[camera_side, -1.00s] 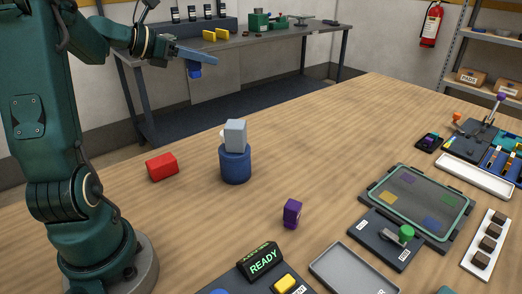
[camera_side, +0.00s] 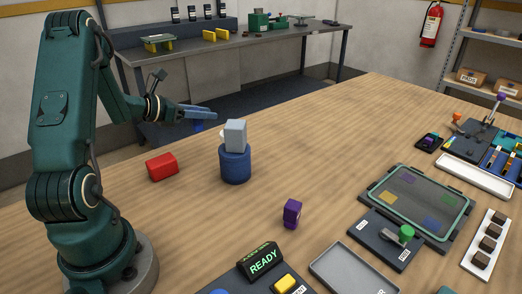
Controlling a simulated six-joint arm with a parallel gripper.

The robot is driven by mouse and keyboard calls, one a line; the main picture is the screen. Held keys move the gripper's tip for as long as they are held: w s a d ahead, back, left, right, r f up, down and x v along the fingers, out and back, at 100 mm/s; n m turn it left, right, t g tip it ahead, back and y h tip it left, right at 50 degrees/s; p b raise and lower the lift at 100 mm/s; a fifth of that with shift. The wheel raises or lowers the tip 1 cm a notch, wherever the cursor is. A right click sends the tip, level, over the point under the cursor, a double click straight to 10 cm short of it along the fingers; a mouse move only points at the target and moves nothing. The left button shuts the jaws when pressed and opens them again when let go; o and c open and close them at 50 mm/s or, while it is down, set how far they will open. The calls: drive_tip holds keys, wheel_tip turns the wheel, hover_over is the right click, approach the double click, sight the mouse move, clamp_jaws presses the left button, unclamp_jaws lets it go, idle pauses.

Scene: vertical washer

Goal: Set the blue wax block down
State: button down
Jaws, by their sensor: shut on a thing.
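My gripper (camera_side: 212,114) is low over the far left part of the wooden table, level and pointing right, up and to the left of the grey block. It is shut on the blue wax block (camera_side: 198,126), which shows as a small blue piece just under the fingers. Most of the block is hidden by the gripper. It looks held in the air near the table's far edge; its exact height is hard to tell.
A grey block (camera_side: 235,134) sits on a blue cylinder (camera_side: 235,165) in front of my gripper. A red block (camera_side: 161,167) lies to the left and a purple block (camera_side: 292,213) nearer the camera. A glass-topped tray (camera_side: 418,202) is at right. Wood between them is bare.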

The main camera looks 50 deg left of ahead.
hover_over(208, 151)
drive_tip(key=shift+w+a+f, duration=0.1)
drive_tip(key=shift+f, duration=1.6)
drive_tip(key=shift+w+f, duration=0.1)
drive_tip(key=shift+f, duration=1.55)
drive_tip(key=shift+f, duration=0.75)
drive_tip(key=shift+c, duration=2.4)
unclamp_jaws()
drive_tip(key=shift+s+f, duration=0.1)
drive_tip(key=shift+f, duration=0.05)
